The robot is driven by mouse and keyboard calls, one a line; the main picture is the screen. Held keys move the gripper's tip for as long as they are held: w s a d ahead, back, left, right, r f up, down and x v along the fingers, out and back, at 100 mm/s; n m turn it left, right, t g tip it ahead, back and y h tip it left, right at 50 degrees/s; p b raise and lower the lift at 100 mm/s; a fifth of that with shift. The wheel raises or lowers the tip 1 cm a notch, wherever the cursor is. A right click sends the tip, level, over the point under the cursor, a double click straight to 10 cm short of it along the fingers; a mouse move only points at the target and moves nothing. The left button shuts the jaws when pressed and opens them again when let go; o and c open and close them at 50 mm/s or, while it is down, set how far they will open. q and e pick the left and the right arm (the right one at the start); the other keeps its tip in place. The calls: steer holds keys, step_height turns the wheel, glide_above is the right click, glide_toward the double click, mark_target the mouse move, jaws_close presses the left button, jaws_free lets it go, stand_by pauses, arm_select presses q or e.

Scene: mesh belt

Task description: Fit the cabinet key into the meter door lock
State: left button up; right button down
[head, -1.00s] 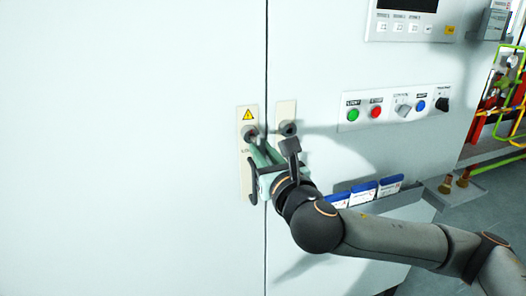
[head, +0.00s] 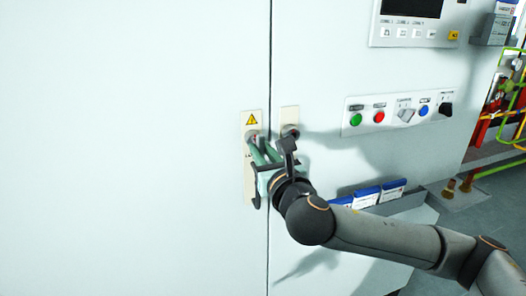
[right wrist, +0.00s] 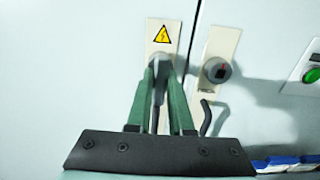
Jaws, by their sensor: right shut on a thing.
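My right gripper (head: 256,146) has green fingers and reaches the left lock plate (head: 251,187), which bears a yellow warning triangle. In the right wrist view the fingers (right wrist: 158,72) close around a slim dark grey piece, apparently the cabinet key (right wrist: 159,96). Its far end meets or overlaps the round dark lock on that plate; I cannot tell whether it is inside. A second plate to the right carries another round lock (right wrist: 216,70) with a dark square centre. A dark bent piece (right wrist: 207,117) shows right of the fingers. My left gripper is out of view.
The pale cabinet front (head: 140,150) has a vertical seam between the plates. A button panel (head: 397,112) is on the right, with blue-labelled items (head: 380,192) below it. Coloured pipes (head: 508,100) stand at the far right. The cabinet face at left is clear.

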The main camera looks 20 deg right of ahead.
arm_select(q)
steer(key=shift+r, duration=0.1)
arm_select(e)
steer(key=shift+w, duration=0.3)
steer(key=c, duration=0.7)
jaws_free()
steer(key=shift+c, duration=0.2)
